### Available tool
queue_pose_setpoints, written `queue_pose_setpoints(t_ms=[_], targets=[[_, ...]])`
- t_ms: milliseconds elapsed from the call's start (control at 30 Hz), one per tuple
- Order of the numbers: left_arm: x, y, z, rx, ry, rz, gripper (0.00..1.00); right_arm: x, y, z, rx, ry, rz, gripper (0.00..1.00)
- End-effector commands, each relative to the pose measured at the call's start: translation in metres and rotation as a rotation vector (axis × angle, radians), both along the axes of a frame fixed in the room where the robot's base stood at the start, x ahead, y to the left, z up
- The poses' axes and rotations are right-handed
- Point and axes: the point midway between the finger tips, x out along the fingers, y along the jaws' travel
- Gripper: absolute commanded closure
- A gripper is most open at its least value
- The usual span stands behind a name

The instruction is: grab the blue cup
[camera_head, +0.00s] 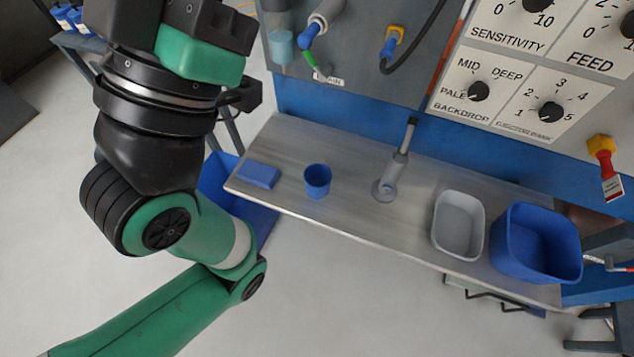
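The blue cup (317,181) stands upright on the grey shelf (345,150), left of the shelf's middle. It is uncovered, and no gripper touches it. My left arm comes in from the lower left and bends up to the top edge, left of the cup. The hand end of that arm is cut off by the top edge, and its fingertips do not show. My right arm and gripper are not in view.
A flat blue block (259,174) lies left of the cup. A metal post (397,168) stands to its right, then a grey tray (458,226) and a blue bin (536,243). A control panel (510,75) rises behind. Another blue bin (214,181) is partly hidden behind my arm.

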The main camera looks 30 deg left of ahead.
Motion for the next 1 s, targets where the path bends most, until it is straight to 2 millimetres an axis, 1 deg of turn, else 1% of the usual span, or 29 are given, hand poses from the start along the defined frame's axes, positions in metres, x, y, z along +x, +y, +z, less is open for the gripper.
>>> queue_pose_setpoints(t_ms=[267,300,367,400,467,500,567,600,667,700,833,867,1000], targets=[[0.0002,0.0000,-0.0005,0.000,0.001,0.000,1.00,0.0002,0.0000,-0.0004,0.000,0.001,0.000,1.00],[0.0002,0.0000,-0.0005,0.000,0.001,0.000,0.98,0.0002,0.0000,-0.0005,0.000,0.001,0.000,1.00],[0.0002,0.0000,-0.0006,0.000,0.001,0.000,0.87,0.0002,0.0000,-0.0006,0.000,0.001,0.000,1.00],[0.0002,0.0000,-0.0006,0.000,0.001,0.000,0.80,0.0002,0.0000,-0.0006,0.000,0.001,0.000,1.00],[0.0002,0.0000,-0.0006,0.000,0.001,0.000,0.69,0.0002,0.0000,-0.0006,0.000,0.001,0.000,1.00],[0.0002,0.0000,-0.0006,0.000,0.001,0.000,0.62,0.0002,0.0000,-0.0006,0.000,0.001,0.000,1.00],[0.0002,0.0000,-0.0006,0.000,0.001,0.000,0.51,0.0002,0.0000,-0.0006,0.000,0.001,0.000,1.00],[0.0002,0.0000,-0.0006,0.000,0.001,0.000,0.44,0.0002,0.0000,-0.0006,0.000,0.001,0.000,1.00],[0.0003,0.0000,-0.0007,0.000,0.001,0.000,0.33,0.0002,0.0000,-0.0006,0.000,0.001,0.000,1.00],[0.0002,0.0000,-0.0006,0.000,0.001,0.000,0.26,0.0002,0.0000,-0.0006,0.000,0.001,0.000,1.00],[0.0002,0.0000,-0.0006,0.000,0.001,0.000,0.03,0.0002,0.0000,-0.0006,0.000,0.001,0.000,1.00],[0.0002,0.0000,-0.0006,0.000,0.001,0.000,0.00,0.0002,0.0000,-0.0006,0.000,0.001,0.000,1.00],[0.0002,0.0000,-0.0006,0.000,0.001,0.000,0.00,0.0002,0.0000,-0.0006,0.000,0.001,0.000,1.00]])
